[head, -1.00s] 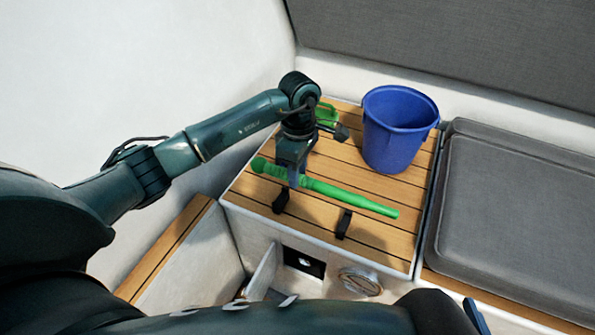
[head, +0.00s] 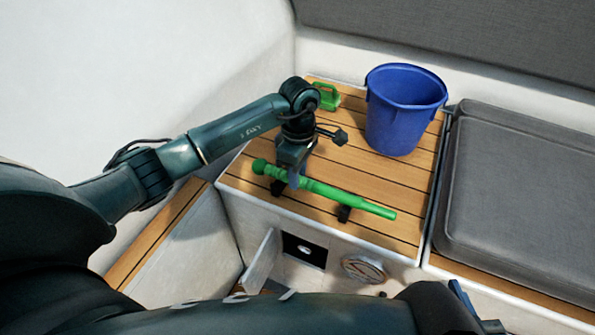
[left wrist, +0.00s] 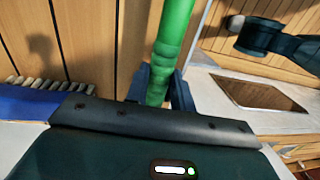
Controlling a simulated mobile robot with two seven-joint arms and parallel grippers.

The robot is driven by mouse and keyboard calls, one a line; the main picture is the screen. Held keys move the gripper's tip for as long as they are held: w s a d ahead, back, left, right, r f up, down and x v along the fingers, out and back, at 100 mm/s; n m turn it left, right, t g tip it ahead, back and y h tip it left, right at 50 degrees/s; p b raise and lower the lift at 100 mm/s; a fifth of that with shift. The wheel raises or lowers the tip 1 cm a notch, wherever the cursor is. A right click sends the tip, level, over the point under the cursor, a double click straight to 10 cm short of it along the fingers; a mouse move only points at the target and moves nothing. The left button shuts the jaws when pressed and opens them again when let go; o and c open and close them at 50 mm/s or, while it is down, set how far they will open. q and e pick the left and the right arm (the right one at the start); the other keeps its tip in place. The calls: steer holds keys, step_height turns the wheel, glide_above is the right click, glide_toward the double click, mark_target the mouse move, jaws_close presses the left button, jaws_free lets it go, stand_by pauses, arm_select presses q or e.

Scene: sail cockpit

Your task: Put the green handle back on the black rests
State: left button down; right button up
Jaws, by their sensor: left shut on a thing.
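The green handle (head: 345,196) is a long bar with a knob at its left end, lying slantwise over the wooden bench top. It passes over the two black rests, the left rest (head: 278,188) and the right rest (head: 344,214), near the bench's front edge. I cannot tell whether it touches them. My left gripper (head: 294,181) points down and is shut on the handle near its knob end. In the left wrist view the handle (left wrist: 173,45) runs between the fingers (left wrist: 158,88).
A blue bucket (head: 403,115) stands at the back of the bench top. A small green object (head: 326,97) lies behind my left wrist. A grey cushion (head: 520,190) is on the right. A blue brush with pale bristles (left wrist: 40,103) shows in the left wrist view.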

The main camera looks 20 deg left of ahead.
arm_select(q)
steer(key=shift+f, duration=0.25)
steer(key=c, duration=1.1)
jaws_free()
steer(key=r, duration=0.4)
steer(key=w+r+p, duration=0.1)
steer(key=r, duration=0.3)
steer(key=r+p, duration=0.1)
steer(key=r, duration=0.4)
steer(key=shift+w+a, duration=0.2)
